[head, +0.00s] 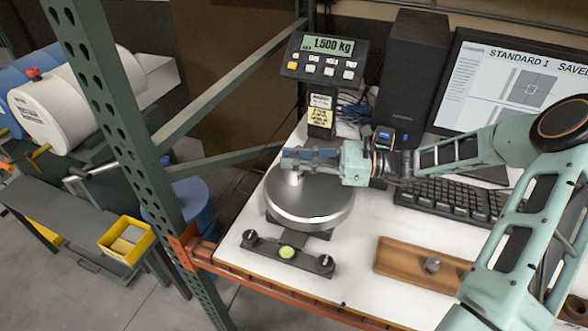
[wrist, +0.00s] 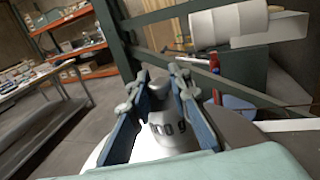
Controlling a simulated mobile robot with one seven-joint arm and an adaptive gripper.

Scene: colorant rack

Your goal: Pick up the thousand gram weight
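A pale metal weight (head: 293,178) stands on the round plate of the scale (head: 315,205), mostly hidden under my gripper in the head view. In the wrist view the weight (wrist: 170,130) shows a knob and dark lettering ending in "00 g"; the full number is not readable. My gripper (head: 293,158) is just above the plate at the weight. In the wrist view its two blue fingers (wrist: 160,80) stand apart, one on each side of the weight, with a narrow gap visible at the left. The scale display (head: 328,44) reads 1.500 kg.
A wooden tray (head: 395,259) with a small weight (head: 432,264) lies at the front right of the white table. A keyboard (head: 455,199), monitor (head: 515,80) and black speaker box (head: 412,70) stand behind. A green rack post (head: 115,120) rises at the left.

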